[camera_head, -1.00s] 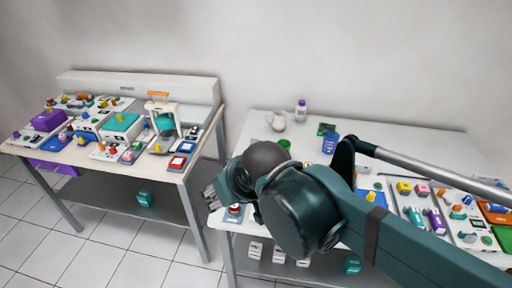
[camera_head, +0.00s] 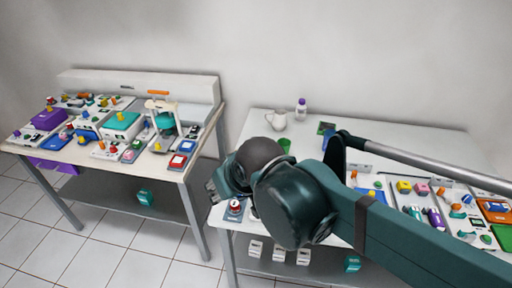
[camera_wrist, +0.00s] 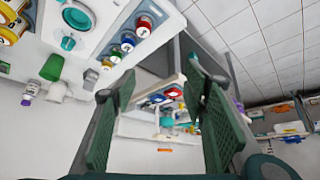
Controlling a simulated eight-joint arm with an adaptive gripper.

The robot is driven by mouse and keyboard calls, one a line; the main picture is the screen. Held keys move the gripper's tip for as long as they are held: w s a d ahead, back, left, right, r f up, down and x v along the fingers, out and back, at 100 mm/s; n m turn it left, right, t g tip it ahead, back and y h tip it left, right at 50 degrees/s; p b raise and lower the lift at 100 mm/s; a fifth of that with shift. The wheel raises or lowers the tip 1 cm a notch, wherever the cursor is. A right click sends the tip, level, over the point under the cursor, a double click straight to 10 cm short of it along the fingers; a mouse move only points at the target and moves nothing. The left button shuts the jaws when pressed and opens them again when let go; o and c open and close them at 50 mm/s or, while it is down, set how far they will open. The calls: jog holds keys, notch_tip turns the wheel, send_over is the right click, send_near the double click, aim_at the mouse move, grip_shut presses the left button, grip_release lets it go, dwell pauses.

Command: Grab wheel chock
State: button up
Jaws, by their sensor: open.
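I cannot make out which object is the wheel chock in either view. My gripper (camera_head: 214,190) shows at the left front edge of the right table in the head view, partly hidden by my own arm. In the wrist view my gripper (camera_wrist: 160,82) has its two green padded fingers wide apart with nothing held between them. Through the gap the wrist view shows, farther off, small blocks with red tops (camera_wrist: 174,93) and a teal part (camera_wrist: 166,121) on the left table.
The left table (camera_head: 172,165) holds many coloured devices. The right table (camera_head: 400,135) carries a white jug (camera_head: 277,120), a purple-capped bottle (camera_head: 301,109), a green cup (camera_head: 284,145) and several panels at right. White boxes (camera_head: 279,253) and teal cubes (camera_head: 352,263) sit on lower shelves.

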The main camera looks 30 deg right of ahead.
jog(key=w+d+f+m+h+p, duration=0.1)
jog(key=w+d+f+m+h, duration=0.1)
jog(key=w+d, duration=0.3)
jog(key=w+d+f+m+h+p, duration=0.2)
jog(key=w+d+m+h, duration=0.1)
jog(key=w+d, duration=0.3)
jog(key=w+d+f+m+h+p, duration=0.1)
jog(key=w+d+f+m+h, duration=0.1)
jog(key=w+d, duration=0.4)
jog(key=shift+w+m+h, duration=0.3)
jog(key=shift+w+h, duration=0.1)
jog(key=shift+w, duration=0.7)
jog(key=w+d+f+m+h+p, duration=0.2)
jog(key=d+f, duration=0.1)
jog(key=d, duration=0.1)
jog(key=shift+w+d+m+t+h, duration=0.2)
jog(key=shift+w+m+t+h, duration=0.1)
jog(key=shift+w+m, duration=0.1)
jog(key=shift+f, duration=0.1)
jog(key=shift+x, duration=1.3)
jog(key=shift+d, duration=0.1)
